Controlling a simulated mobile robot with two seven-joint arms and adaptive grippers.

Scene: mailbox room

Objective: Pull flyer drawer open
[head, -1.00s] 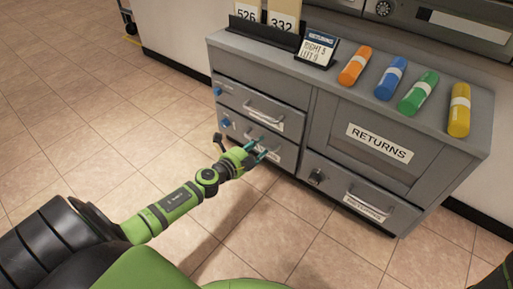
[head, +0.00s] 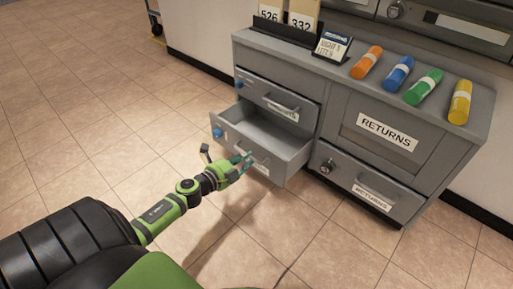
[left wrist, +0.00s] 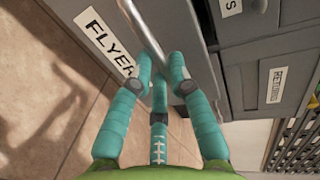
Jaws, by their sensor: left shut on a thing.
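The flyer drawer (head: 275,137) is the lower left drawer of the grey cabinet. It stands pulled out, and its empty inside shows in the head view. Its label, partly hidden, shows in the left wrist view (left wrist: 103,38) and reads "FLYER". My left gripper (head: 244,160) is at the front of this drawer, its teal fingers shut on the bar handle (left wrist: 150,40). In the left wrist view the fingers (left wrist: 162,75) close around the lower part of the handle. My right gripper is not in view.
The upper left drawer (head: 280,94) is shut above. A returns door (head: 384,132) and returns drawer (head: 365,183) are at the right, both shut. Orange, blue, green and yellow rolls (head: 460,103) lie on top. The tiled floor (head: 90,110) is clear at left.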

